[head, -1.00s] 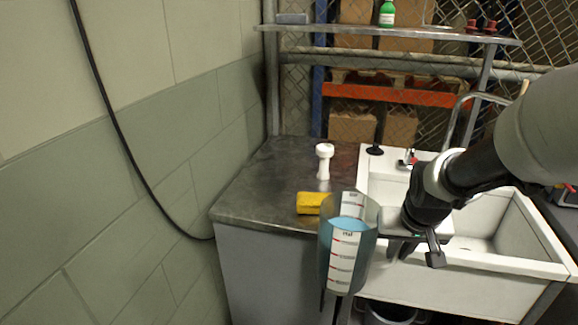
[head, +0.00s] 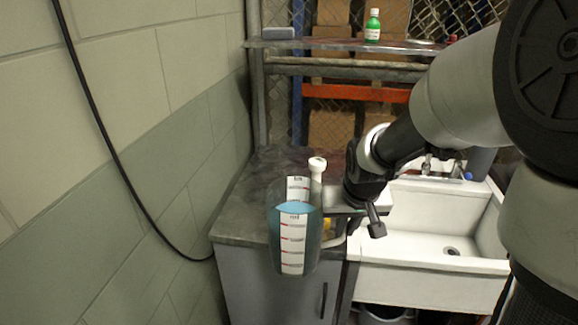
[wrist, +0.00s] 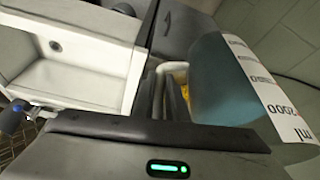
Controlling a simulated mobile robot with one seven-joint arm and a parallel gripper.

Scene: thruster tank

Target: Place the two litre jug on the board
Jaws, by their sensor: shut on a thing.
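The two litre jug (head: 292,240) is a clear, bluish measuring jug with a white scale and blue liquid inside. It is upright in front of the metal worktop's near edge in the head view. My gripper (head: 343,213) is at its right side, shut on its pale handle (wrist: 178,68). In the wrist view the jug's body (wrist: 228,85) is right of the fingers, with "2000 ml" on its scale. I cannot make out a separate board; the dark metal worktop (head: 240,205) left of the sink shows behind the jug.
A white bottle-shaped thing (head: 317,167) stands on the worktop behind the jug. A yellow block (head: 327,227) is mostly hidden by the jug. The white sink (head: 430,240) is at right, a tiled wall (head: 150,150) at left. The worktop's left part is clear.

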